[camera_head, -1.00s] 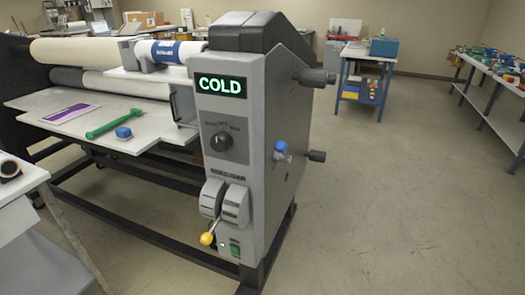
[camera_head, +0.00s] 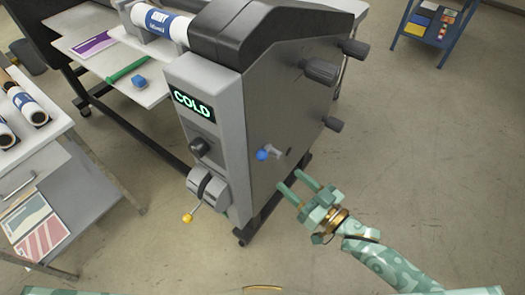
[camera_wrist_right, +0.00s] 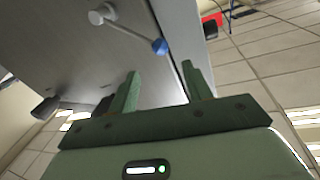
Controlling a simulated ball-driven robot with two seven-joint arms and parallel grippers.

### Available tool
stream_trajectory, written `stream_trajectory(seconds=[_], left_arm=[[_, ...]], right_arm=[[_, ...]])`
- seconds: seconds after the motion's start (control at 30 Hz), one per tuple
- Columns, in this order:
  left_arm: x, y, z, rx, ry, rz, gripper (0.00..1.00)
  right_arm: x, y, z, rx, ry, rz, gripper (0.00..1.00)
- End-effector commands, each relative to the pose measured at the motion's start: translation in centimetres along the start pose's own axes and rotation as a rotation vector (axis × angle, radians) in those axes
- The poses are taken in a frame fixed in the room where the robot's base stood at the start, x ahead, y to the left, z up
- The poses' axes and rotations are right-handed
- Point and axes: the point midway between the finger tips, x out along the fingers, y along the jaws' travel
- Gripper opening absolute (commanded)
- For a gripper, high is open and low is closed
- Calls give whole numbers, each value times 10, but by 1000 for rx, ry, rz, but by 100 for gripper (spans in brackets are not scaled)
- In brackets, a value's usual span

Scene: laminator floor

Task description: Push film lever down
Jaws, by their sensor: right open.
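The laminator has a grey end cabinet (camera_head: 270,120) with a lit COLD display (camera_head: 192,104). A short lever with a blue knob (camera_head: 262,155) sticks out of its side panel; the wrist view also shows this blue knob (camera_wrist_right: 160,46) on its grey stem. A second lever with a yellow knob (camera_head: 187,218) is low on the front panel. No label shows which is the film lever. My right gripper (camera_head: 290,181) is open and empty, below and right of the blue knob in the head view and apart from it. My left gripper is out of view.
Dark knobs (camera_head: 320,70) jut from the upper side panel. A white table with film rolls (camera_head: 28,103) stands at left, a blue cart (camera_head: 432,22) at upper right. A green tool (camera_head: 127,71) and blue cap (camera_head: 139,82) lie on the laminator table. The floor at right is clear.

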Motion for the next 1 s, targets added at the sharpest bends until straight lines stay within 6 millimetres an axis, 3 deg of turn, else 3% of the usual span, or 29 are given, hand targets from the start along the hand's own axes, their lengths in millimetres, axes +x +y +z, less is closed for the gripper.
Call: stream_trajectory(seconds=[0.2,0.43,0.6,0.9,1.0], left_arm=[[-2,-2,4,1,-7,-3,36],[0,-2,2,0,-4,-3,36],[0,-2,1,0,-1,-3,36],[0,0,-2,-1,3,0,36],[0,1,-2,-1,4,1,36]], right_arm=[[59,0,-2,-1,3,0,50],[104,0,0,-3,0,1,50],[118,0,0,-2,-1,1,50],[121,1,0,-2,-2,2,50],[121,1,0,-2,-2,2,25]])
